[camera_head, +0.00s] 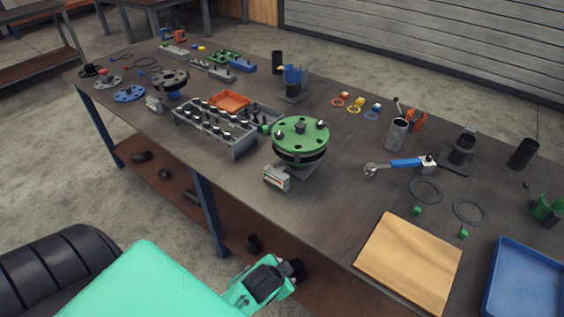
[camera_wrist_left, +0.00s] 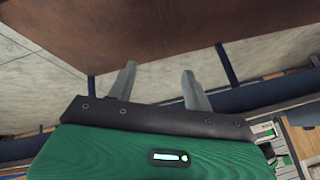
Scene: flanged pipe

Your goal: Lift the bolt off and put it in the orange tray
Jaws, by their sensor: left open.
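A green flange (camera_head: 303,137) tops a dark pipe standing near the middle of the table. A dark bolt-like piece (camera_head: 300,127) stands at its centre, and several small dark spots ring it; I cannot tell which are bolts and which are holes. The small orange tray (camera_head: 229,101) lies left of the flange, behind a grey bolt rack. My left gripper (camera_head: 292,269) is below the table's front edge, well apart from the flange. In the left wrist view its two fingers (camera_wrist_left: 160,82) are spread with nothing between them. My right gripper is in neither view.
The grey rack (camera_head: 242,150) with several bolts stands left of the flange, a small grey device (camera_head: 276,179) before it. A torque wrench (camera_head: 398,165), wooden board (camera_head: 410,262) and blue tray (camera_head: 525,280) lie right. The table's front edge lies between my gripper and the tabletop.

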